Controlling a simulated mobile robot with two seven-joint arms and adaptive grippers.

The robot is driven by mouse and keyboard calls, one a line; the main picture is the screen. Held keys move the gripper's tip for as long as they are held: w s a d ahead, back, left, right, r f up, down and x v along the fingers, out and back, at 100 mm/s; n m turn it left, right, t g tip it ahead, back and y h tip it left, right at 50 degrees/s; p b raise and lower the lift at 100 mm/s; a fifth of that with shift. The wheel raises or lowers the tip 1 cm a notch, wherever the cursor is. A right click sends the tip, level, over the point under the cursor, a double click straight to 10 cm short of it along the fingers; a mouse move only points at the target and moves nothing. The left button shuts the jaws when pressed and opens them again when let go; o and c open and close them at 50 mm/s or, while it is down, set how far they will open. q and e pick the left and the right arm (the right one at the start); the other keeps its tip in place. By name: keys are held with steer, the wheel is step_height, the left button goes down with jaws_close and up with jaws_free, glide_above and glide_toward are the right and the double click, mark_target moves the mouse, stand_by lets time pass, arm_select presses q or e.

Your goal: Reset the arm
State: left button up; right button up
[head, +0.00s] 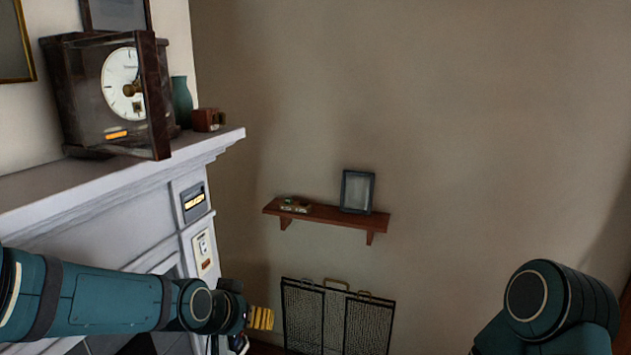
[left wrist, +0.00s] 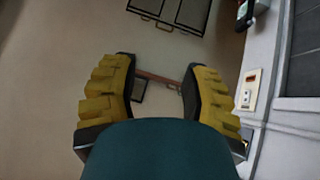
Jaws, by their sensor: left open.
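My left arm comes in from the left in the head view, in front of the white fireplace surround. My left gripper (head: 262,318) is at its end, with yellow ribbed finger pads. In the left wrist view the left gripper (left wrist: 162,90) is open, with its two fingers well apart and nothing between them but the distant wall and shelf. My right arm shows only as teal links at the lower right of the head view; its gripper is out of view.
A white mantel (head: 70,190) holds a dark clock (head: 122,85), a green vase (head: 181,102) and a small brown box (head: 205,120). A wall shelf (head: 330,214) carries a picture frame (head: 357,192). A black mesh fire screen (head: 338,318) stands below. The wall at right is bare.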

arm_select(q)
steer(key=s+d+f+n+g, duration=0.1)
steer(key=s+f+n+g, duration=0.3)
steer(key=f, duration=1.4)
steer(key=s+d+f+g, duration=0.1)
steer(key=s+f+g, duration=0.1)
steer(key=s+f, duration=1.1)
steer(key=shift+s+d, duration=0.3)
steer(key=shift+s, duration=0.2)
